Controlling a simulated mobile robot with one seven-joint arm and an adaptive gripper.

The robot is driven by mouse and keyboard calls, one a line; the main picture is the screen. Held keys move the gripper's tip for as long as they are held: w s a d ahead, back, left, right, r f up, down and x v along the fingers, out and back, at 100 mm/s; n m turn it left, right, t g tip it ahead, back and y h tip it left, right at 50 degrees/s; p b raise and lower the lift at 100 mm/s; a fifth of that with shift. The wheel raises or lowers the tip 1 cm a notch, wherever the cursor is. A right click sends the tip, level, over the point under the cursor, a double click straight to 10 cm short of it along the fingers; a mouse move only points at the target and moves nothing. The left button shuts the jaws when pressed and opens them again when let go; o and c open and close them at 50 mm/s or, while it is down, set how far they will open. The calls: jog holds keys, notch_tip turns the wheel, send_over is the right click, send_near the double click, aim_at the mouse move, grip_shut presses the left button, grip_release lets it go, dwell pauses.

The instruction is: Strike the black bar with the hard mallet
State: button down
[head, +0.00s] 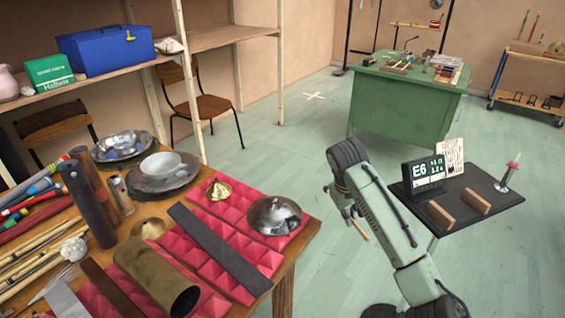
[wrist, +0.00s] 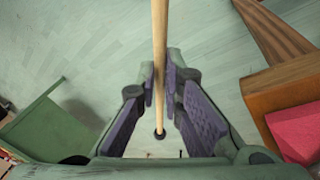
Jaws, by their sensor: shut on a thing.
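The black bar (head: 220,248) is a long, flat, dark bar lying diagonally across red pyramid foam on the wooden table. My gripper (head: 350,208) is off the table's right side, apart from the bar, over the floor. It is shut on the pale wooden handle of the hard mallet (head: 360,229). In the wrist view the mallet handle (wrist: 160,60) runs between the purple finger pads of my gripper (wrist: 163,105) and out of the top edge. A small dark end shows at its bottom. I cannot make out the mallet's striking head. The bar is not in the wrist view.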

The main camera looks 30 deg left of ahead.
jog(key=s+a+r+n+y+p, duration=0.1)
jog(key=s+a+r+n, duration=0.3)
jog(key=r, duration=0.5)
jog(key=s+a+r+n+y+p, duration=0.1)
jog(key=s+a+r+n, duration=0.3)
jog(key=r, duration=0.5)
jog(key=s+r+n+p, duration=0.1)
jog(key=s+r+n, duration=0.5)
jog(key=s, duration=0.7)
notch_tip(320, 180, up, 2)
jog(key=shift+s+a+r+n+g+p, duration=0.1)
jog(key=shift+s+a+n+g+p, duration=0.2)
jog(key=shift+s+a+g, duration=0.15)
jog(key=shift+w, duration=0.1)
notch_tip(320, 180, down, 5)
jog(key=shift+d+b, duration=0.1)
jog(key=shift+b, duration=1.15)
